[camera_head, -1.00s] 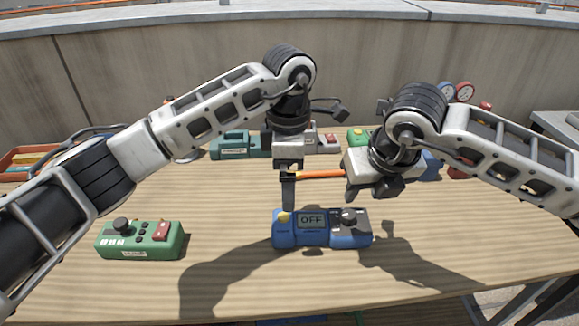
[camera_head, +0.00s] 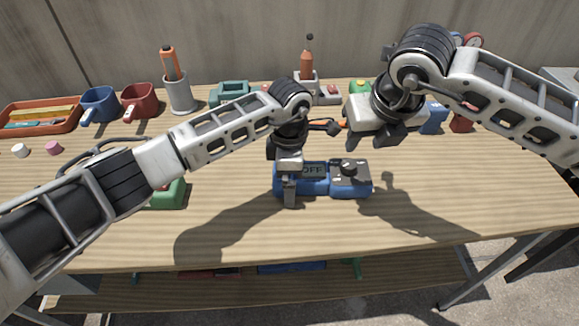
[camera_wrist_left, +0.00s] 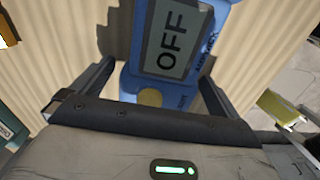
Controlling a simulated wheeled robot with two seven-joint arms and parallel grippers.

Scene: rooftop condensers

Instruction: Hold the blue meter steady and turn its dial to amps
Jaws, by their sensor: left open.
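The blue meter (camera_head: 318,187) lies on the wooden table with its display reading OFF. The wrist view also shows the blue meter (camera_wrist_left: 132,83), with a yellowish round spot near its end. Its black dial (camera_head: 349,167) sits on the grey face at the meter's right end. My left gripper (camera_head: 289,197) is down at the meter's left end. In the left wrist view, its open fingers (camera_wrist_left: 155,88) stand on either side of the meter's end; contact cannot be told. My right gripper (camera_head: 372,138) hangs above and behind the dial, apart from the meter; its jaw opening is unclear.
A green device (camera_head: 170,194) is partly hidden behind my left arm. A red tray (camera_head: 40,117), blue mug (camera_head: 99,104), red mug (camera_head: 139,101), grey holder (camera_head: 181,97) and teal device (camera_head: 229,93) line the back. The table's front is clear.

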